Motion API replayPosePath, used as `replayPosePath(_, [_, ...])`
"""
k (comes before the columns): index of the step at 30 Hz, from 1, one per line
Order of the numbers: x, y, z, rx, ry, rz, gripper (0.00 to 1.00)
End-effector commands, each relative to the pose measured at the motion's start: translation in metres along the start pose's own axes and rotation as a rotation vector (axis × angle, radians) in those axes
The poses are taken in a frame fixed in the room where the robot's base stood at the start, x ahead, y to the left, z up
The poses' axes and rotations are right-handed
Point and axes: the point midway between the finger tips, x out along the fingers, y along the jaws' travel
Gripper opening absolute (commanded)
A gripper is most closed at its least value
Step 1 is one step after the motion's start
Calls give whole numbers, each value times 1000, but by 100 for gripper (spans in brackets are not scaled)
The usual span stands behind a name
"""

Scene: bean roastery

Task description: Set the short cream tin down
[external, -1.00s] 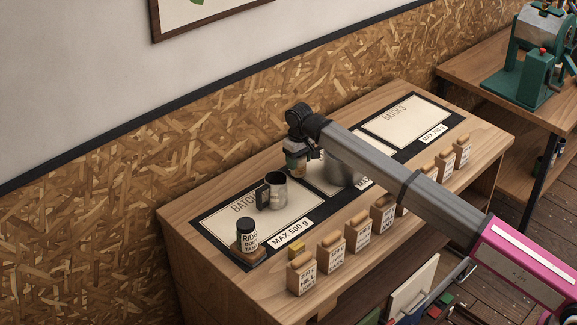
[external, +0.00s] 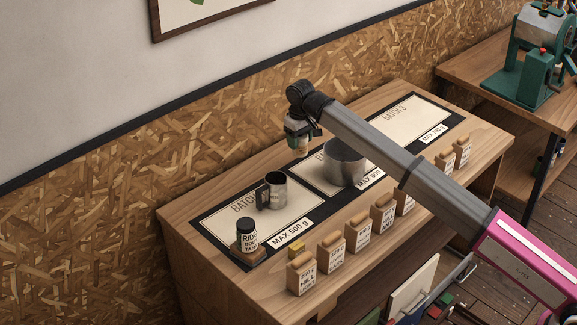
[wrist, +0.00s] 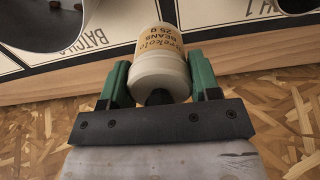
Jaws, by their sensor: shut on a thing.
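The short cream tin (wrist: 160,72) has a tan label reading "BEANS 25 g". My gripper (wrist: 160,85) is shut on it, with a green finger on each side. In the external view my gripper (external: 299,130) hangs at the rear of the bench, behind the Batch 2 panel (external: 310,176). The tin (external: 300,152) shows small below it there. In the wrist view it appears over the bench's back edge; I cannot tell how high it is.
A wide metal pot (external: 345,165) stands on the Batch 2 panel. A metal jug (external: 277,190) stands on the Batch 1 panel (external: 293,213), with a dark jar (external: 246,234) at its left end. Several labelled bags (external: 330,252) line the front. The Batch 3 panel (external: 405,122) looks clear.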

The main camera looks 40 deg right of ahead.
Motion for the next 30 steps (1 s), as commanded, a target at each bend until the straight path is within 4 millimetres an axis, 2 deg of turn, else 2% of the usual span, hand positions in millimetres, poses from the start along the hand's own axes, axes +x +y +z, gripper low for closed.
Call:
replayPosePath(9, [-7,17,81,-54,1,-1,33])
replayPosePath(17, [-10,32,146,-107,1,-1,33])
replayPosePath(24, [2,68,209,-176,0,-1,33])
replayPosePath(30, [14,97,244,-231,0,-2,33])
